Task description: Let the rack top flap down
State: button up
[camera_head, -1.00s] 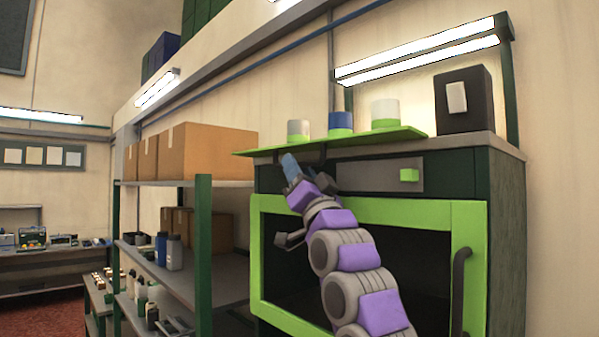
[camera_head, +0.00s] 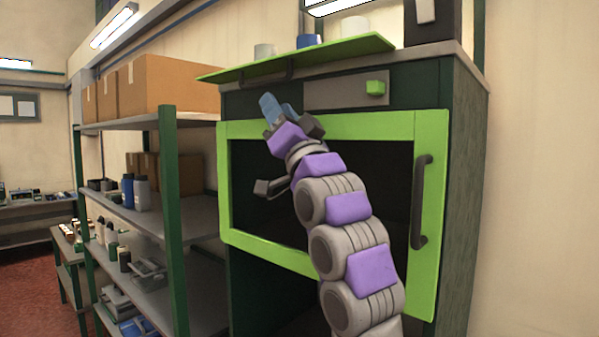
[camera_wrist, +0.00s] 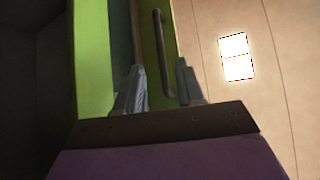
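The rack top flap (camera_head: 340,54) is a flat bright green panel, raised and roughly level at the top of the dark green cabinet. A dark bar handle (camera_head: 265,74) is on its near side. In the wrist view the flap (camera_wrist: 157,20) and its handle (camera_wrist: 163,50) show ahead. My gripper (camera_head: 275,107) is just below the handle, apart from it in the head view. In the wrist view my gripper (camera_wrist: 160,88) has its two grey-blue fingers spread, with the handle appearing beyond the gap between them. Nothing is held.
A green-framed opening (camera_head: 432,150) with a dark handle is below the flap, behind my arm. Cups, including a blue one (camera_head: 309,41), and a black box (camera_head: 432,25) stand on top. A shelf with cardboard boxes (camera_head: 165,85) stands at the left.

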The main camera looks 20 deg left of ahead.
jog(key=b+v, duration=0.7)
jog(key=v, duration=0.3)
jog(key=shift+f+b, duration=0.2)
jog(key=shift+b, duration=0.1)
jog(key=shift+a, duration=0.1)
dwell(0.6)
